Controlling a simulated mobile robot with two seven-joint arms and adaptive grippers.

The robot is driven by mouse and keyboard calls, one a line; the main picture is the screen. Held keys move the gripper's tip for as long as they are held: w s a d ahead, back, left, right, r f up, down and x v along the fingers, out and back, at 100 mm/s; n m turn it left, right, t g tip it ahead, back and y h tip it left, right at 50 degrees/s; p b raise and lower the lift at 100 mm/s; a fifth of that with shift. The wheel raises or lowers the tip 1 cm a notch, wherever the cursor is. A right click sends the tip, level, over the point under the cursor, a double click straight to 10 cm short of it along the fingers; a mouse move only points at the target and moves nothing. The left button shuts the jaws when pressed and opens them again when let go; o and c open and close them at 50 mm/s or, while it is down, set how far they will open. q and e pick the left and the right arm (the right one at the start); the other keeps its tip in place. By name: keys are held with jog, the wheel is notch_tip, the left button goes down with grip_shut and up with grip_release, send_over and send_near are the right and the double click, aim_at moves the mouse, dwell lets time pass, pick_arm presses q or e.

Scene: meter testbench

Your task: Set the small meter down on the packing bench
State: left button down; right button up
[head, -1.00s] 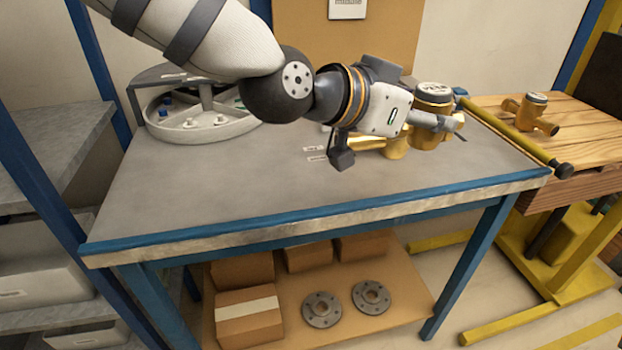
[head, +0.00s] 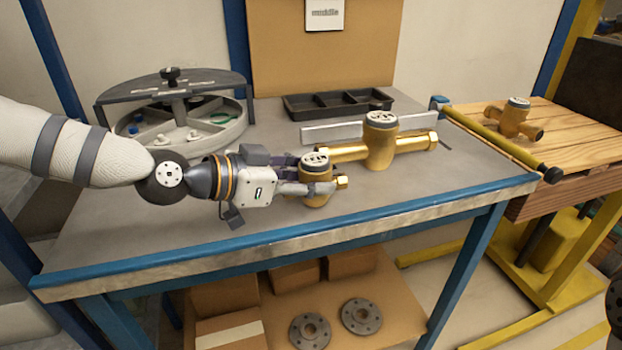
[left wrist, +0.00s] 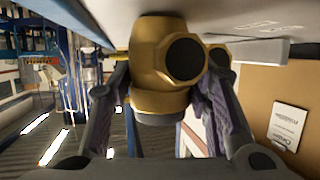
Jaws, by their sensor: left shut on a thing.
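My left gripper (head: 312,188) is shut on the small meter (head: 315,168), a short brass body with a grey-white dial on top. It holds the meter upright over the grey bench (head: 170,225), left of and in front of the large brass meter. In the left wrist view the small meter (left wrist: 160,65) sits between both fingers (left wrist: 160,110), close to the grey surface. I cannot tell whether it touches that surface. A similar brass meter (head: 514,119) stands on the wooden-topped bench (head: 575,135) at right.
The large brass meter (head: 380,146) with long pipe ends stands behind the small one. A black compartment tray (head: 300,106) and a round divided tray (head: 240,128) are at the back. A yellow bar (head: 500,140) lies along the right edge. The bench's front left is clear.

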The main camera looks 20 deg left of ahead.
pick_arm(q)
jog(key=shift+f, duration=0.15)
jog(key=c, duration=0.8)
grip_release()
jog(key=shift+c, duration=0.2)
pick_arm(e)
jog(key=shift+f, duration=0.1)
pick_arm(q)
jog(key=shift+r, duration=0.3)
jog(key=p+v, duration=0.3)
jog(key=v, duration=0.8)
jog(key=shift+s+a+r+p, duration=0.15)
jog(key=shift+s+a+p, duration=0.1)
jog(key=shift+s+p, duration=0.05)
pick_arm(e)
jog(key=w+r+t, duration=0.2)
jog(key=w+r, duration=0.2)
jog(key=shift+w+r, duration=0.25)
jog(key=shift+w, duration=0.05)
